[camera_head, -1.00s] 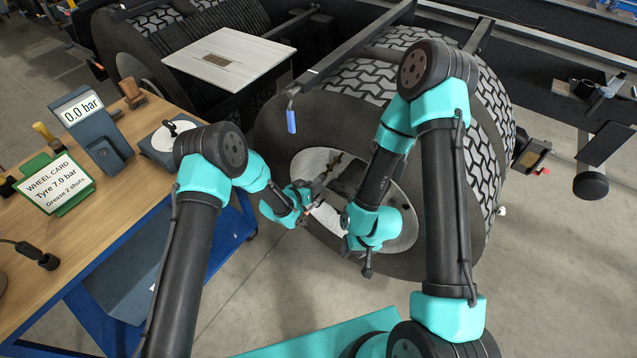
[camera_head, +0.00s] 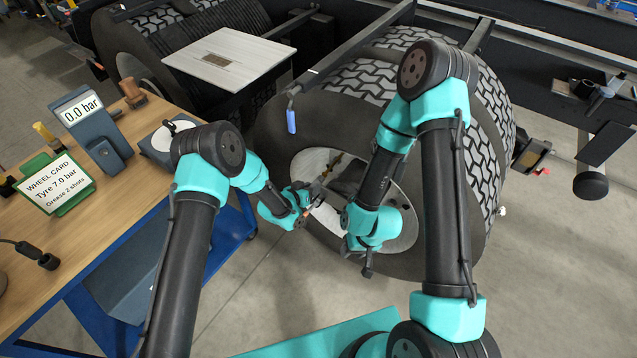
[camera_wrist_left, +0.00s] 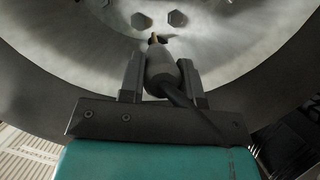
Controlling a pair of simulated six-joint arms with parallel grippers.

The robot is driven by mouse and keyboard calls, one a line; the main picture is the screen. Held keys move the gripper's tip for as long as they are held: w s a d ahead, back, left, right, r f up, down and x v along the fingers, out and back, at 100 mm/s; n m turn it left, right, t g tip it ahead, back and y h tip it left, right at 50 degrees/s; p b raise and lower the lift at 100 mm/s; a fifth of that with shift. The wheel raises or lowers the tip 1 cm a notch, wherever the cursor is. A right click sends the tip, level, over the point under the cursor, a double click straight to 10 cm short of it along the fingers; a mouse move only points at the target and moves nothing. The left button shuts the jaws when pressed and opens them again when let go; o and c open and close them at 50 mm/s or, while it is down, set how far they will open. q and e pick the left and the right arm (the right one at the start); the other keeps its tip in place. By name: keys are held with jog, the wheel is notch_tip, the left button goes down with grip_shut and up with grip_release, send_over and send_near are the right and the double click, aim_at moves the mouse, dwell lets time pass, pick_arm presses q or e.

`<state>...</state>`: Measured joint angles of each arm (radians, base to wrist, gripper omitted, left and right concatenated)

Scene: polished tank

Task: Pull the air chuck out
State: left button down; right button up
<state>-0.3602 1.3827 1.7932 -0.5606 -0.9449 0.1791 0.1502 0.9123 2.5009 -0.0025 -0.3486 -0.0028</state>
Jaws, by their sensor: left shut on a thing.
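My left gripper (camera_wrist_left: 162,66) is shut on the air chuck (camera_wrist_left: 159,70), a grey tapered body with a small brass-coloured tip and a dark hose running down to the right. In the left wrist view the tip points at the pale wheel disc (camera_wrist_left: 85,40), close to a small dark opening. I cannot tell whether the tip touches there.
The big tyre (camera_head: 275,135) surrounds the disc. A blue-handled tool (camera_head: 291,121) hangs above. The floor between bench and wheel is clear.

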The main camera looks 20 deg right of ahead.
pick_arm(q)
jog(key=shift+a, duration=0.1)
jog(key=s+a, duration=0.5)
jog(key=a, duration=0.1)
jog(key=shift+s+a, duration=0.3)
dwell(1.5)
